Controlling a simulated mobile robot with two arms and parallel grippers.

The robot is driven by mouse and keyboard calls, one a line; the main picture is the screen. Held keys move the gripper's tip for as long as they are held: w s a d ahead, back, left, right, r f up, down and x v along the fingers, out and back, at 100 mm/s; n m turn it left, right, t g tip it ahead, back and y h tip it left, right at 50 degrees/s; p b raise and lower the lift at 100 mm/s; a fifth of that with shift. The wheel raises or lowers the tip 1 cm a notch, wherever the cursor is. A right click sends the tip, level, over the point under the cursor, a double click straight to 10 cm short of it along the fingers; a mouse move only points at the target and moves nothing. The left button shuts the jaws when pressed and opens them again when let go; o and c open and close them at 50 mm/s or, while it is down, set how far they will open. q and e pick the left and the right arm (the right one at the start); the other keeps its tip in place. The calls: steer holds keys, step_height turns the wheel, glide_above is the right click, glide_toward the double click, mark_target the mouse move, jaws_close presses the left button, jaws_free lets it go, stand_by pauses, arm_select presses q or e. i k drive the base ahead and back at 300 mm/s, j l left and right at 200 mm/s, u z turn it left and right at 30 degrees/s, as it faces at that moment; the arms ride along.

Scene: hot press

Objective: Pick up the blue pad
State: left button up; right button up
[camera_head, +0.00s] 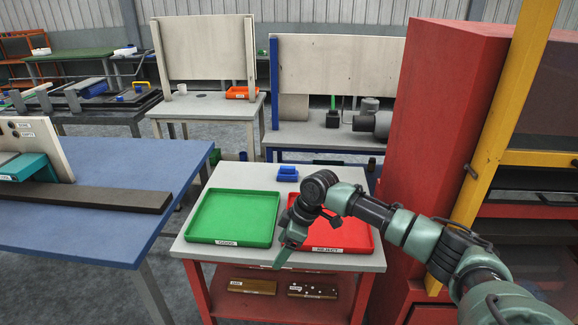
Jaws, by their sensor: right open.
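A small blue block-like pad (287,173) lies on the light grey top of the small red-framed table, at its back edge behind the trays. My right gripper (281,254) comes in from the right, pointing down at the front of the table between the green tray and the red tray. It is open, and I see nothing held in it. The pad is up and behind the gripper in the picture, clear of it. My left gripper is not in view.
A green tray (233,216) labelled GOOD and a red tray (345,236) labelled REJECT lie on the small table. A blue table (130,225) stands at left. A tall red cabinet (432,110) with a yellow post (513,85) stands close at right.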

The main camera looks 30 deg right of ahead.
mark_target(287, 173)
steer(key=i+l, duration=1.25)
steer(key=l, duration=0.15)
